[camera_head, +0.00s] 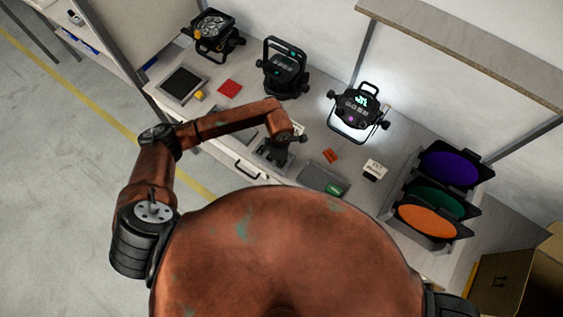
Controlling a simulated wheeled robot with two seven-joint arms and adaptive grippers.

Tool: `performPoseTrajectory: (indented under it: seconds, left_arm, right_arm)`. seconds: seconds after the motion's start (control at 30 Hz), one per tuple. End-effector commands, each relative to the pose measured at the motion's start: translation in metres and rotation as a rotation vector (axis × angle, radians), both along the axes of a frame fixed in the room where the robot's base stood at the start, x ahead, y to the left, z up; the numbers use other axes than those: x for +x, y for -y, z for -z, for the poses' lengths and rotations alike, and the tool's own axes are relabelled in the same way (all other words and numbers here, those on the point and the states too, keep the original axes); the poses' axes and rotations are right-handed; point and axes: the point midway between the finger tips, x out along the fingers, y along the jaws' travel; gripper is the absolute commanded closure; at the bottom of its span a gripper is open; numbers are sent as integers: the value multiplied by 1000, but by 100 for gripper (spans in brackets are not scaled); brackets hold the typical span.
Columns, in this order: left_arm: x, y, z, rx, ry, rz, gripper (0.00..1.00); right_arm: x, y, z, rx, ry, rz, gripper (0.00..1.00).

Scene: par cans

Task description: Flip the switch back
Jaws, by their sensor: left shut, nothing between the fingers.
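Three black par cans stand along the back of the workbench (400,155): the left par can (215,35), the middle par can (285,72) and the right par can (358,108). The middle one shows small green spots. My left gripper (268,160) points down over the front part of the bench, in front of the middle par can. It is shut and empty. I cannot make out a switch; the gripper and wrist cover part of the bench there. My right gripper is not in view.
A dark square panel (181,85), a red square (229,88), a yellow item (199,95), an orange-red piece (330,155), a small white card (375,168) and a grey tray (318,178) lie about. Coloured filters (428,222) stand at right. A cardboard box (510,285) is lower right.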

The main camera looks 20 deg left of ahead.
Motion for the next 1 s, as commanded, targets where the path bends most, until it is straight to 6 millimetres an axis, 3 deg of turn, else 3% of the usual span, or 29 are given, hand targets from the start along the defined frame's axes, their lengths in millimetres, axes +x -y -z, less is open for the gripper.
performPoseTrajectory:
  seconds: [0.53, 1.0]
  left_arm:
    - [0, 0, 5, 0, 0, 0, 100]
    - [0, 0, -29, 1, 1, 0, 100]
  right_arm:
    - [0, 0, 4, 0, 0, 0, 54]
    - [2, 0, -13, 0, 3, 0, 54]
